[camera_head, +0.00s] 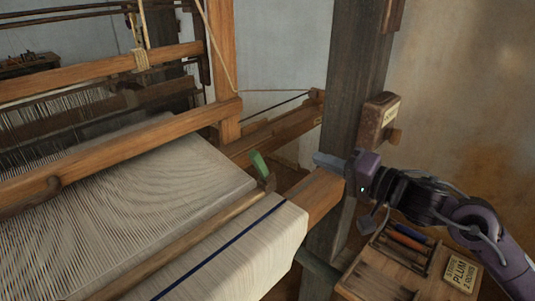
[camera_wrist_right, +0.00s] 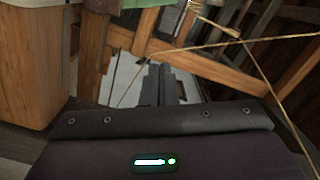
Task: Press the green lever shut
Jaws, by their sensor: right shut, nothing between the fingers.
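The green lever (camera_head: 259,165) stands up at a tilt near the right end of the wooden bar across the woven cloth, in the head view. My right gripper (camera_head: 326,161) is shut and empty. Its fingers point left toward the lever, with a clear gap between them in the picture. In the right wrist view the closed fingers (camera_wrist_right: 160,84) show beyond the dark wrist housing, touching nothing that I can make out. I cannot clearly make out the lever in that view. My left gripper is not in view.
The cloth (camera_head: 245,238) with a blue stripe wraps over the front beam. A dark post (camera_head: 352,85) stands behind my right gripper, with a small wooden box (camera_head: 378,115) on it. A labelled wooden tray (camera_head: 385,268) sits below my arm. Cords (camera_wrist_right: 225,43) cross the wrist view.

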